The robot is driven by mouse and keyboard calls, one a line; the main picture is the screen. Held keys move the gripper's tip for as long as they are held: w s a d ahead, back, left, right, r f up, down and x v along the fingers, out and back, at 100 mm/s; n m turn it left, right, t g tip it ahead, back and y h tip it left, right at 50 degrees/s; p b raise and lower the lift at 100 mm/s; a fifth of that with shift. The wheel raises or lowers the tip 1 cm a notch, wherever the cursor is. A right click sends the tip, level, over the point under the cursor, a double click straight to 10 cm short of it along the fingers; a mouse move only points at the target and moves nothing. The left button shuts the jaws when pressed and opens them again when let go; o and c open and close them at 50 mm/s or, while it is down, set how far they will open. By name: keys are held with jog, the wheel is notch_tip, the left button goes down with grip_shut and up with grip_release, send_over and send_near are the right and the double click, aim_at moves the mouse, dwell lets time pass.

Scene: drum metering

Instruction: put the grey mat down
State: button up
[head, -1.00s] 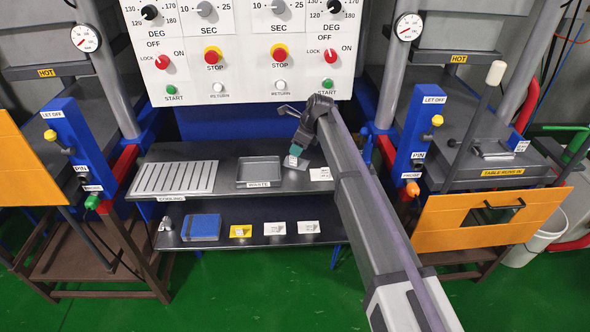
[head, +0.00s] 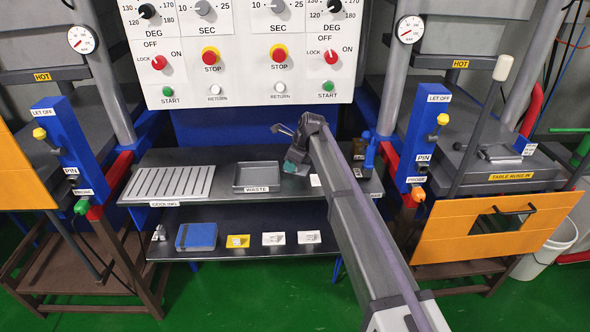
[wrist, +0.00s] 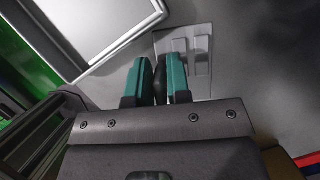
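My gripper (head: 292,166) is low over the upper shelf, just right of the waste tray, with its teal fingertips pointing down. In the wrist view my gripper (wrist: 161,72) has its fingers close together with a dark, rounded piece between them. The grey mat (wrist: 204,84) appears there as a pale grey square with two lighter strips, behind and right of the fingertips. The dark piece looks like its grip, but the join is hidden. In the head view the mat is mostly covered by my gripper. Whether it touches the shelf is unclear.
The waste tray (head: 257,188) stands left of my gripper, with the slatted cooling rack (head: 168,184) further left. A blue-handled device (head: 369,152) stands behind my arm. The lower shelf holds a blue block (head: 196,236) and several cards.

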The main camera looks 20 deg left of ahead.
grip_shut()
